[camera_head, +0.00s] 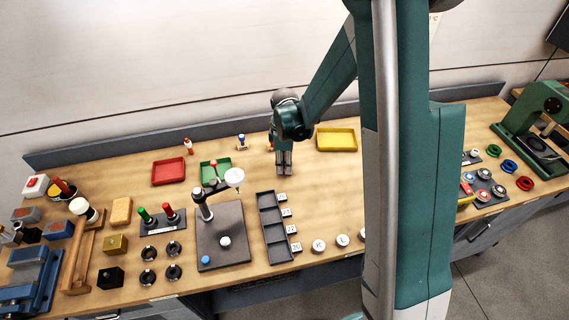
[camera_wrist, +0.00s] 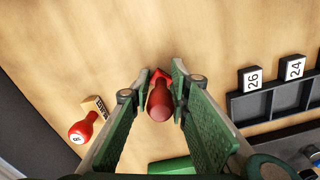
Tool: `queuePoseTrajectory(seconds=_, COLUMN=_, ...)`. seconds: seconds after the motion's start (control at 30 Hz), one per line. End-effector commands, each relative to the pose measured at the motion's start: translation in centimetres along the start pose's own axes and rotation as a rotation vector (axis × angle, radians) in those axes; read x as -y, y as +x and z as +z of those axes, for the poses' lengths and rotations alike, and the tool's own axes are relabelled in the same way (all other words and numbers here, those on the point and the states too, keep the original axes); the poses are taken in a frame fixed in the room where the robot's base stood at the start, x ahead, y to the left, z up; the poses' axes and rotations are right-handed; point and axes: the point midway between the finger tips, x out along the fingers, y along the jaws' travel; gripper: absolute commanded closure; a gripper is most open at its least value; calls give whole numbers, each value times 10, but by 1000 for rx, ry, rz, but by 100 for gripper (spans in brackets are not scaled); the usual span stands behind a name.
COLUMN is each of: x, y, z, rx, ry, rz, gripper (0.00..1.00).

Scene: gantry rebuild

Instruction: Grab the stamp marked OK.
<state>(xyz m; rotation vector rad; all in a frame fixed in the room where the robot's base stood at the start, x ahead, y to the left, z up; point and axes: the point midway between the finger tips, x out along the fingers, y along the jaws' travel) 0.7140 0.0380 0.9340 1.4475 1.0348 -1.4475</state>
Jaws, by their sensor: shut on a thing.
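My gripper (camera_head: 284,172) is low over the bench, right of the green tray (camera_head: 204,179). In the wrist view my gripper (camera_wrist: 163,80) is shut on a red piece (camera_wrist: 160,102) with a rounded end, which looks like a stamp. No OK mark can be read on it, and the fingers hide its sides. A second stamp (camera_wrist: 83,127), with a red knob and a wooden block with small dark lettering, lies at the left of the wrist view, apart from the fingers. Its lettering is too small to read.
A red tray (camera_head: 168,171) stands to the left, a yellow tray (camera_head: 337,139) to the right. A grey compartment tray (camera_head: 273,228) with numbered tags and a dark stand (camera_head: 222,250) are in front. A blue-topped piece (camera_head: 241,142) stands behind, by the back ledge.

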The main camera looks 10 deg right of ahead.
Motion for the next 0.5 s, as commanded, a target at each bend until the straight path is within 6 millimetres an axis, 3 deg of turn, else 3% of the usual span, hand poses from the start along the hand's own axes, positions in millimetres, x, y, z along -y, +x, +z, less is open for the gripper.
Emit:
queuePoseTrajectory(seconds=0.27, x=0, y=-6, z=0, rx=0, ry=0, rz=0, gripper=93)
queuePoseTrajectory(seconds=0.5, x=0, y=-26, z=0, rx=0, ry=0, rz=0, gripper=93)
